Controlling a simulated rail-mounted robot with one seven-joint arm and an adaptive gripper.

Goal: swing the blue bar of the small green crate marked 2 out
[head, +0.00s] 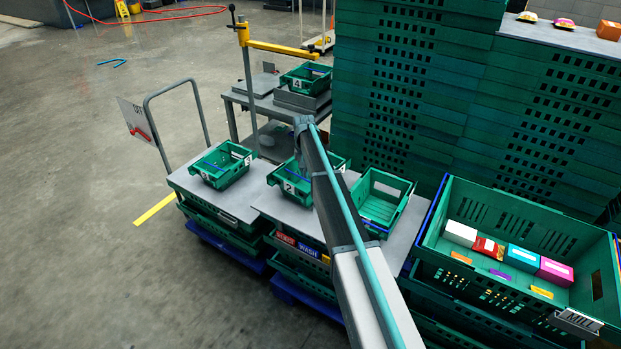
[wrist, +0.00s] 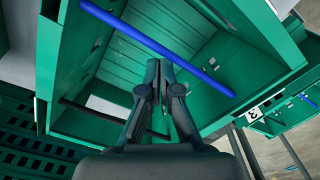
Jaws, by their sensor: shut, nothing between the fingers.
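The small green crate marked 2 (head: 289,188) stands on a grey cart top in the middle of the head view, partly hidden behind my arm. In the wrist view a green crate (wrist: 255,60) fills most of the picture, and a straight blue bar (wrist: 125,32) crosses its opening. My gripper (wrist: 160,64) is shut and empty, with its fingertips close to the middle of the blue bar in the picture. I cannot tell whether they touch it. In the head view my gripper is mostly hidden by my arm.
A similar green crate (head: 218,168) stands to the left, and an open green crate (head: 383,201) to the right. Crate 4 (head: 306,80) stands on a table behind. Tall green crate stacks (head: 400,90) rise at the back right. A large crate (head: 520,215) with food boxes stands at right.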

